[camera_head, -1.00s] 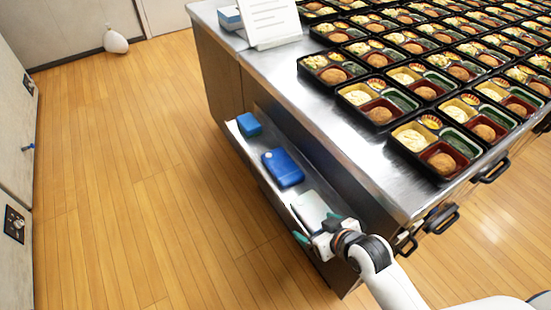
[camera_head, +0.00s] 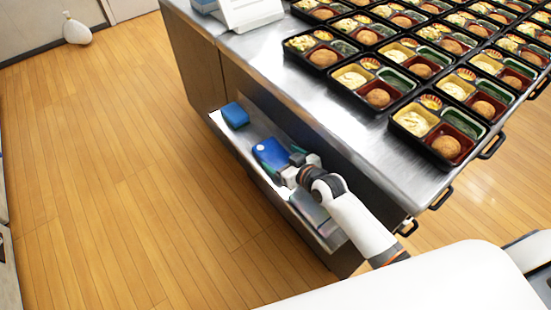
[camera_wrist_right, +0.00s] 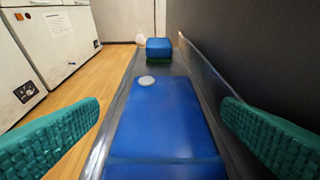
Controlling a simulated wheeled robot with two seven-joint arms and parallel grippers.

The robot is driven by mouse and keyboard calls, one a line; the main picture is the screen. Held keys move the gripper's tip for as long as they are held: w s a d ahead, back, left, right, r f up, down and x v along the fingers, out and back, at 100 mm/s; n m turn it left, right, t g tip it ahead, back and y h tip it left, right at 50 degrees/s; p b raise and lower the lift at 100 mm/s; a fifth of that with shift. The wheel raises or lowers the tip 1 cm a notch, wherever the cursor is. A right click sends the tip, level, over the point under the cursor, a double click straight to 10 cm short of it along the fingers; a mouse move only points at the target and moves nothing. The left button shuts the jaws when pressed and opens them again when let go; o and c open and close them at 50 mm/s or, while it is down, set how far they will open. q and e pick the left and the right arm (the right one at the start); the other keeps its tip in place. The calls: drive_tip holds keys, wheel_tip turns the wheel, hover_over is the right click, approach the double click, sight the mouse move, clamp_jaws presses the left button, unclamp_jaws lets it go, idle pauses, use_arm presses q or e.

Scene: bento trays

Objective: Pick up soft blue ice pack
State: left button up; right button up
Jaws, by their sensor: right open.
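A flat blue pack with a round white cap (camera_head: 268,152) lies in the open drawer, and it also shows in the right wrist view (camera_wrist_right: 162,120). A smaller blue block (camera_head: 234,115) lies beyond it at the drawer's far end, and it shows in the right wrist view (camera_wrist_right: 159,46). I cannot tell from the pictures which of them is soft. My right gripper (camera_head: 283,163) is open over the near end of the capped pack, its green fingers on either side and apart from it. The gripper partly hides the pack in the head view. My left gripper is not in view.
The drawer's metal rim (camera_head: 228,142) borders the packs closely. A steel counter (camera_head: 330,110) with many bento trays (camera_head: 436,130) stands above and right of the drawer. A white stand (camera_head: 250,14) is on the counter. The wooden floor (camera_head: 120,180) at left is clear.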

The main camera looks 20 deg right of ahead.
sight(272, 151)
drive_tip(key=x, duration=0.5)
drive_tip(key=shift+d+f+b, duration=0.1)
drive_tip(key=shift+f+b, duration=0.1)
drive_tip(key=shift+b, duration=0.2)
drive_tip(key=shift+r, duration=0.1)
drive_tip(key=c, duration=0.9)
